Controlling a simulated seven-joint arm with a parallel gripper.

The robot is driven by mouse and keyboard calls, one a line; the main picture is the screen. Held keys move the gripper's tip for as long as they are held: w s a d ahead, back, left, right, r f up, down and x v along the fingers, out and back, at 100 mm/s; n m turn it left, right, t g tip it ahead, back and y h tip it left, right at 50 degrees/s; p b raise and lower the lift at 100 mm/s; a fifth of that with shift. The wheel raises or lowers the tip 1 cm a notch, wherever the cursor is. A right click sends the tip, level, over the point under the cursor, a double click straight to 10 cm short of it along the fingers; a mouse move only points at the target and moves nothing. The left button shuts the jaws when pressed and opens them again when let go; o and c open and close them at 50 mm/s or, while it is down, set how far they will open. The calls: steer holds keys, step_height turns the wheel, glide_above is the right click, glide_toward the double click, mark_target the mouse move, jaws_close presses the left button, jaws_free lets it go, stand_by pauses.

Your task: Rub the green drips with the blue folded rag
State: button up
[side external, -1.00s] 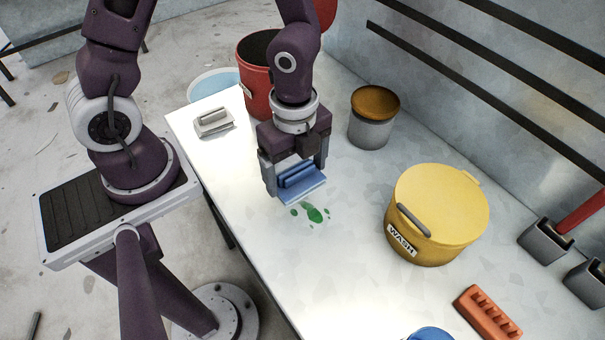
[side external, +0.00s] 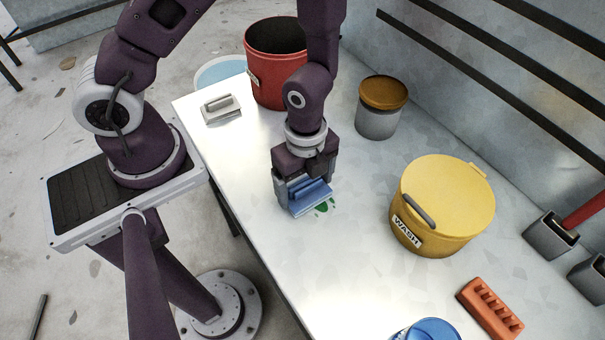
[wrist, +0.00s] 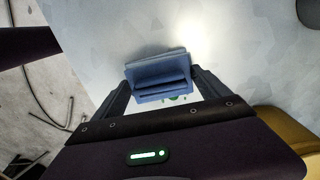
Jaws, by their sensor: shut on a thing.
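The blue folded rag (side external: 309,199) is held between the fingers of my gripper (side external: 306,190). In the side view it is low over the table and covers part of the green drips (side external: 323,207). I cannot tell whether it touches the surface. The drips show at the rag's lower right edge. In the wrist view the rag (wrist: 160,76) sits between the two fingers of my gripper (wrist: 162,88), and a little green of the drips (wrist: 172,99) shows just below it.
A yellow WASH tub (side external: 443,205) stands right of the drips. A red bucket (side external: 272,80), a brown-lidded jar (side external: 381,107) and a grey-white handled block (side external: 221,108) are farther back. An orange rack (side external: 490,308) and a blue container (side external: 428,331) are at the front right. The table (side external: 300,265) is clear in front.

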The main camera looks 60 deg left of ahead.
mark_target(314, 202)
steer(key=d, duration=0.3)
steer(key=shift+d+f, duration=0.1)
steer(key=shift+f, duration=0.2)
steer(key=shift+d+r, duration=0.15)
steer(key=shift+d, duration=1.35)
steer(key=shift+a, duration=0.15)
steer(key=shift+a+f, duration=0.2)
steer(key=shift+a, duration=3.2)
steer(key=shift+w, duration=0.75)
steer(key=shift+w+d+r, duration=0.1)
steer(key=shift+w+d, duration=0.05)
steer(key=shift+d, duration=0.1)
steer(key=shift+d+r, duration=0.15)
steer(key=shift+d, duration=2.15)
steer(key=shift+d+f, duration=0.2)
steer(key=shift+d, duration=0.15)
steer(key=shift+d+r, duration=0.1)
steer(key=shift+d, duration=0.25)
steer(key=shift+a, duration=3.3)
steer(key=shift+r, duration=3.95)
